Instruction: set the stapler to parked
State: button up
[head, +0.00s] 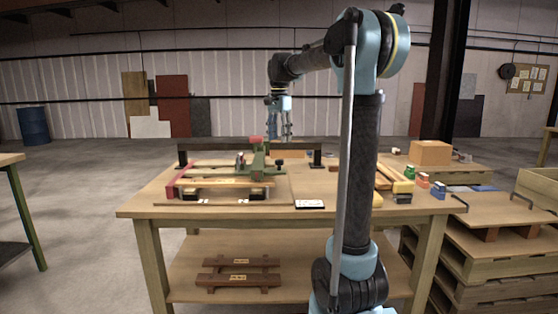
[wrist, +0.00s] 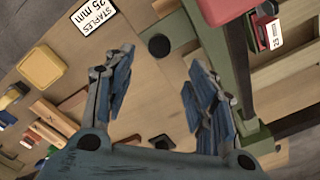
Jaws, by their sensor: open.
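The stapler, which I take to be the green and red device (head: 258,163), stands on the workbench in the head view, by a dark crossbar. Its green body (wrist: 228,75) fills the right of the wrist view. A dark round knob (head: 280,162) sticks out at its right side, and a dark disc (wrist: 159,46) shows beyond my fingers. My gripper (head: 280,133) hangs above and behind the stapler, pointing down. In the wrist view my gripper (wrist: 160,72) has its fingers apart with nothing between them. I cannot tell the stapler's setting.
A wooden jig with a red bar (head: 179,182) lies on the bench (head: 150,206). A "STAPLES 25 mm" label (wrist: 97,17) lies on the bench; it also shows in the head view (head: 310,204). Labelled boards (head: 238,277) lie on the lower shelf.

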notch_tip(320, 180, down, 10)
jog(key=shift+r, duration=0.25)
jog(key=shift+c, duration=0.2)
grip_shut()
